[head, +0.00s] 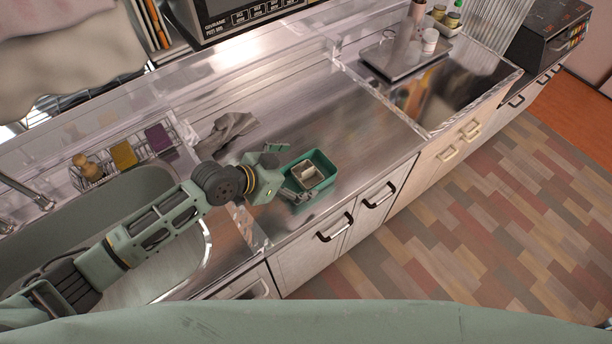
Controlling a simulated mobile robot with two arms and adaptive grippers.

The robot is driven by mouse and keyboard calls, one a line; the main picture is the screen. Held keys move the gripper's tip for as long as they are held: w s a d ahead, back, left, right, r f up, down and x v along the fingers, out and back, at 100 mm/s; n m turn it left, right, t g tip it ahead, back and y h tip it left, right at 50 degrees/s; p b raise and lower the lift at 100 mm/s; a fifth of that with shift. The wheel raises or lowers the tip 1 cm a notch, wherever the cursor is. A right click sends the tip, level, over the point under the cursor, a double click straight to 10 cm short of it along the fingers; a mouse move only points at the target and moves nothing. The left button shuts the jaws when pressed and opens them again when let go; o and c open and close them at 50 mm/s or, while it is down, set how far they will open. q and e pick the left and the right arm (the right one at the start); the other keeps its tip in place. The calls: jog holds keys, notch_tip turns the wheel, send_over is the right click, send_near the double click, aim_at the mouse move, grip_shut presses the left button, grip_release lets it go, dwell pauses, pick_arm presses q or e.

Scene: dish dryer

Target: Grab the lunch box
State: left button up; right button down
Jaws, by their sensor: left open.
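The lunch box (325,182) is a small green open container with a pale divided insert (306,172) inside. It stands on the steel counter near the front edge. My left gripper (292,172) is at the left side of the lunch box, with one finger near its back left and one near its front left. The gripper is open. Whether a finger touches the box cannot be told. The right gripper is not in view.
A grey cloth (226,131) lies on the counter behind my left wrist. A sink (140,190) with a wire rack (172,133) holding sponges is at left. A microwave (245,14) stands at the back. The counter (350,120) right of the lunch box is clear.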

aim_at(306, 175)
pick_arm(q)
jog(key=x, duration=0.3)
jog(key=shift+w+f+p, duration=0.1)
jog(key=shift+f+p, duration=0.1)
jog(key=shift+p, duration=0.1)
jog(key=shift+w+d+f, duration=0.1)
jog(key=shift+d+f, duration=0.15)
jog(key=c, duration=1.3)
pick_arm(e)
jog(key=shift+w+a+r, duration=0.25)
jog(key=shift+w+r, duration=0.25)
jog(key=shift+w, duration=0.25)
